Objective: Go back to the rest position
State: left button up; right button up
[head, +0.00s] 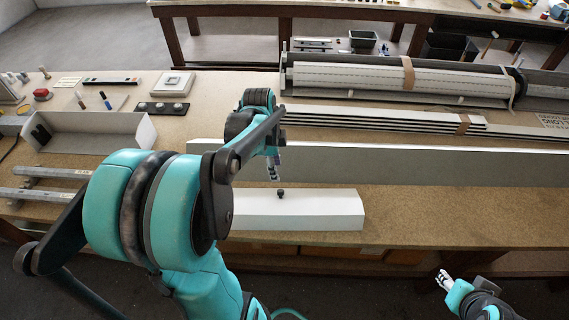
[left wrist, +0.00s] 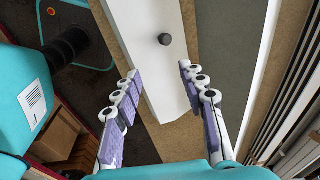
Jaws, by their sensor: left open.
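My left gripper (head: 273,167) hangs over the workbench, just above and behind a white box-shaped profile (head: 320,210) with a small dark knob (head: 281,193) on top. In the left wrist view the left gripper (left wrist: 158,97) is open, its purple-padded fingers apart with nothing held. The end of the white profile shows beyond and between the fingers, with the knob (left wrist: 165,39) farther along it. My right gripper (head: 444,279) is low at the bottom right, in front of the bench edge; its fingers are too small to judge.
A long pale board (head: 430,166) stands behind the white profile. Stacked slats (head: 385,119) and a long roller shutter (head: 400,80) lie farther back. A grey open bin (head: 90,130) is at the left. The bench front at the right (head: 450,215) is clear.

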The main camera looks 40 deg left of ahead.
pick_arm(q)
jog(key=shift+r, duration=0.2)
jog(key=s+d+f+n+t+b, duration=0.3)
jog(key=d+n+b, duration=0.2)
jog(key=d, duration=0.3)
jog(key=s+d+f+n+t+b, duration=0.3)
jog(key=d+n+b, duration=0.3)
jog(key=d, duration=0.3)
jog(key=shift+s+f+n+y, duration=0.3)
jog(key=shift+s+n+y, duration=0.1)
jog(key=shift+s, duration=0.05)
pick_arm(e)
notch_tip(320, 180, down, 11)
pick_arm(q)
jog(key=shift+d, duration=0.1)
jog(key=shift+c, duration=0.4)
pick_arm(e)
jog(key=shift+c, duration=0.3)
pick_arm(q)
jog(key=shift+c, duration=0.6)
pick_arm(e)
jog(key=shift+c, duration=0.4)
jog(key=shift+a, duration=0.1)
